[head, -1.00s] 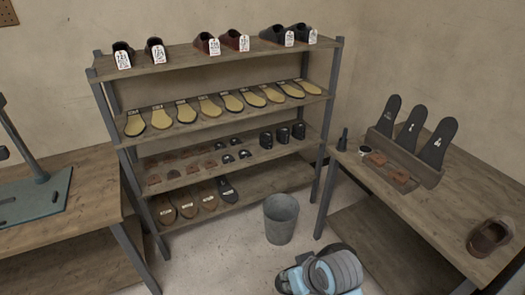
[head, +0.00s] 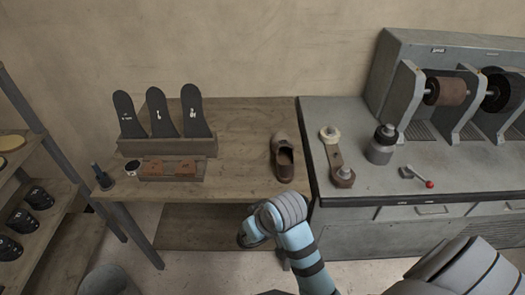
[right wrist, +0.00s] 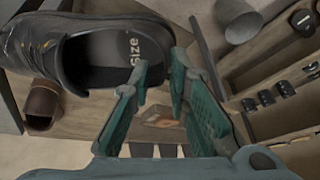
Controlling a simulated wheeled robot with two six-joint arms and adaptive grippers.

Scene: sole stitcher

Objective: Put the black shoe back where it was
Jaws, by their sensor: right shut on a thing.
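The black shoe (right wrist: 95,60) fills the upper left of the right wrist view, with its opening facing the camera and the word "size" on the insole inside. My right gripper (right wrist: 163,80) is shut on it, the teal fingers meeting the shoe at its edge nearest them. In the head view my right wrist (head: 280,212) is in front of the wooden table; the fingers and the held shoe cannot be made out clearly there. My left gripper is in neither view.
A brown shoe (head: 284,160) stands on the wooden table (head: 235,140), right of the insole rack (head: 160,140). A grey machine bench (head: 430,180) adjoins on the right.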

